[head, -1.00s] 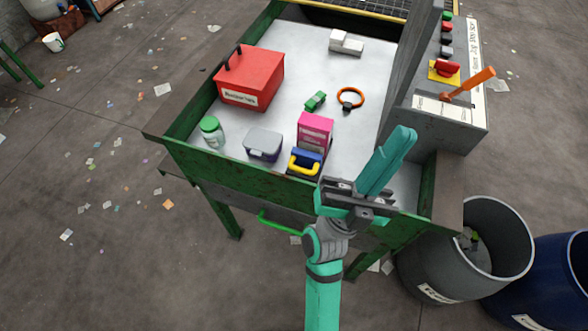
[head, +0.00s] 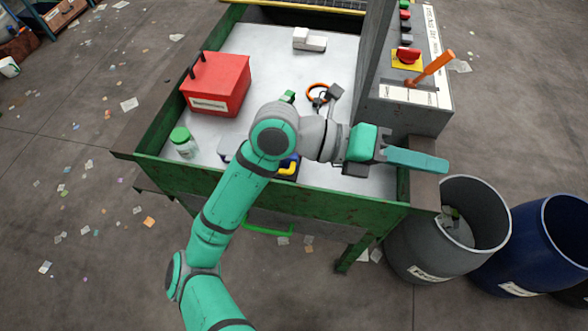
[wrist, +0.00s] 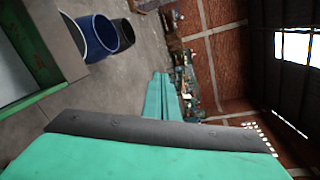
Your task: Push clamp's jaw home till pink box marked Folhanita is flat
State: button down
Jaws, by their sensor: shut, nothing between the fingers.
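The clamp (head: 288,168), yellow and blue, shows only as a small part beside my arm, near the front edge of the metal tabletop. The pink box is hidden behind my arm in the head view, so I cannot tell whether it is flat. My gripper (head: 440,164) is shut and empty, its teal fingers pointing right over the table's right front corner, well right of the clamp. In the wrist view, the fingers (wrist: 160,97) lie together; neither the clamp nor the box shows there.
A red toolbox (head: 216,84), a green-lidded jar (head: 184,143) and a white block (head: 309,39) stand on the tabletop. An orange ring (head: 316,93) lies behind my wrist. A control box with an orange lever (head: 432,69) is at right. Grey (head: 425,255) and blue (head: 545,245) barrels stand below right.

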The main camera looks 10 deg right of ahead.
jog(key=w+a+f+n+t+y, duration=0.2)
jog(key=w+a+f+t+y, duration=0.2)
jog(key=w+a+f+y, duration=0.55)
jog(key=w+a+f+n+y, duration=0.1)
jog(key=a, duration=0.4)
jog(key=w+a+f+n+t+y, duration=0.1)
jog(key=a+f+y, duration=0.1)
jog(key=a, duration=0.4)
jog(key=w+a+f+t+y, duration=0.1)
jog(key=a+y, duration=0.1)
jog(key=a, duration=0.4)
jog(key=shift+w+f+n, duration=0.2)
jog(key=shift+f+n, duration=0.1)
jog(key=shift+n, duration=0.1)
jog(key=shift+w+a+f, duration=0.1)
jog(key=shift+a+f, duration=0.1)
jog(key=x, duration=0.9)
jog(key=shift+w+f, duration=0.25)
jog(key=shift+w, duration=0.05)
jog(key=shift+s+a, duration=0.1)
jog(key=shift+a, duration=0.1)
